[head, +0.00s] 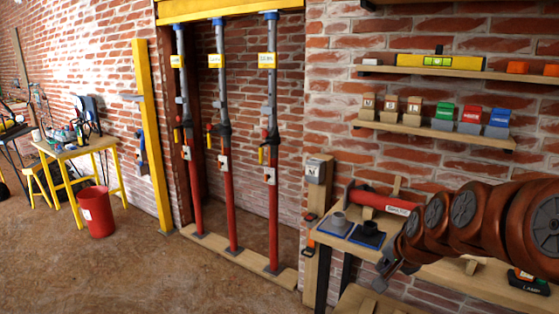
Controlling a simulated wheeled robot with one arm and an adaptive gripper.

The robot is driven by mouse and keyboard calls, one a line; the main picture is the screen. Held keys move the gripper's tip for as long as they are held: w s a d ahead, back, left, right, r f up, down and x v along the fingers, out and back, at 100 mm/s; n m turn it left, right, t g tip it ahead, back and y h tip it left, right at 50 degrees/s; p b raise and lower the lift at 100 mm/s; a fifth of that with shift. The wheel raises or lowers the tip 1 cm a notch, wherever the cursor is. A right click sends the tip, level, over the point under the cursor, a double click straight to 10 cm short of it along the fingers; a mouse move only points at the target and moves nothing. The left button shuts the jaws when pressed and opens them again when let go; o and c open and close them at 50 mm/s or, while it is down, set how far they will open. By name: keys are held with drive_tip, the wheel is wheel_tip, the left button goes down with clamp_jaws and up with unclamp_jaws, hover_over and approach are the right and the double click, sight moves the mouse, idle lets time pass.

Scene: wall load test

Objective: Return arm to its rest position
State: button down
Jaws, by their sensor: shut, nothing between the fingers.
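My arm (470,222) comes in from the right edge with its copper-coloured links in front of the wooden workbench. My gripper (382,279) is small and dark at the arm's left end. Part of the bench behind the arm is hidden.
The bench (350,232) carries a red cylinder (382,200) and small pads. Shelves (430,132) with blocks and a yellow level (440,62) hang above. Red-grey props (228,190) stand left. A red bucket (96,212) stands on open floor.

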drive_tip(key=s+a+f+n+g, duration=0.1)
drive_tip(key=s+a+n+g, duration=0.1)
drive_tip(key=s, duration=0.9)
drive_tip(key=s+a+f+n+g+p, duration=0.1)
drive_tip(key=s+n+g, duration=0.3)
drive_tip(key=s, duration=0.7)
drive_tip(key=s+a+f+n+g+h+p, duration=0.1)
drive_tip(key=s+a+n+g, duration=0.1)
drive_tip(key=s, duration=0.9)
drive_tip(key=shift+s+a+n+g, duration=0.2)
drive_tip(key=shift+a+n+g, duration=0.2)
drive_tip(key=shift+a+n, duration=0.1)
